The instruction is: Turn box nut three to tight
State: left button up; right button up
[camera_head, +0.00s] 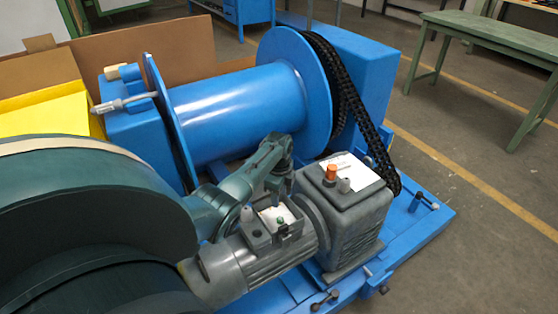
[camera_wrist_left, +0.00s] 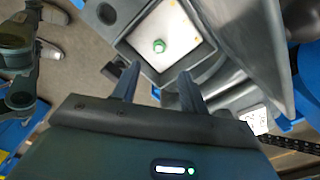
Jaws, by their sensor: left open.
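A small green nut (camera_wrist_left: 159,46) sits on the pale plate (camera_wrist_left: 180,30) inside an open grey box on the motor. It looks small and green in the head view (camera_head: 281,221) too, among other small fittings. I cannot read which number it bears, nor how tight it is. My left gripper (camera_head: 280,188) hangs over the box, pointing down. In the left wrist view my left gripper (camera_wrist_left: 159,74) shows two fingers apart, with nothing between them; the nut lies just beyond the tips. My right gripper is not in view.
The grey motor (camera_head: 270,262) joins a gearbox (camera_head: 348,212) with an orange cap (camera_head: 331,172). Behind is a blue drum (camera_head: 238,112) with a black chain (camera_head: 350,110) running to the gearbox. A green table (camera_head: 490,35) stands far right, with clear floor before it.

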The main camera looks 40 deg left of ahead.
pick_arm(q)
notch_tip(320, 180, up, 2)
jog(key=shift+r, duration=0.25)
dwell(0.5)
